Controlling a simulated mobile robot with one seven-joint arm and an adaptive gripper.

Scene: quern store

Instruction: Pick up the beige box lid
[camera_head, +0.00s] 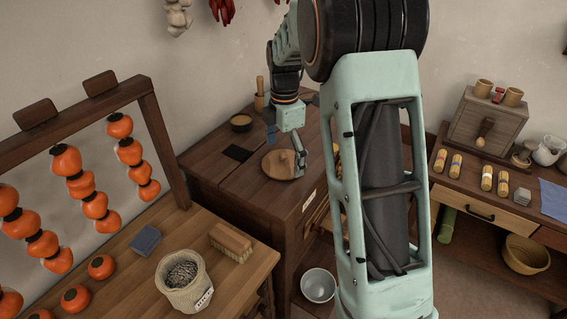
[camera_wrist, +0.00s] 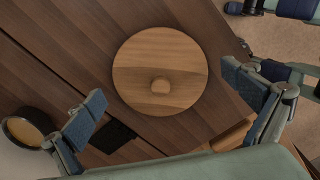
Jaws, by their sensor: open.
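A round, flat lid of light beige-brown wood with a small knob (camera_head: 272,168) lies on the dark wooden chest in the head view. In the wrist view the lid (camera_wrist: 150,48) is whole and near the middle, with its knob (camera_wrist: 160,86) towards its lower edge. My gripper (camera_wrist: 168,92) is open, with one blue-padded finger to each side of the lid. It is empty and above the lid, apart from it as far as I can tell. In the head view my gripper (camera_head: 287,147) partly covers the lid's far side.
A small bowl (camera_head: 241,121) and a dark rectangular recess or plate (camera_head: 238,153) are on the chest near the lid. A persimmon rack (camera_head: 155,130) and a brush (camera_head: 231,240) stand on the left bench. A metal bowl (camera_head: 318,286) is low in front.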

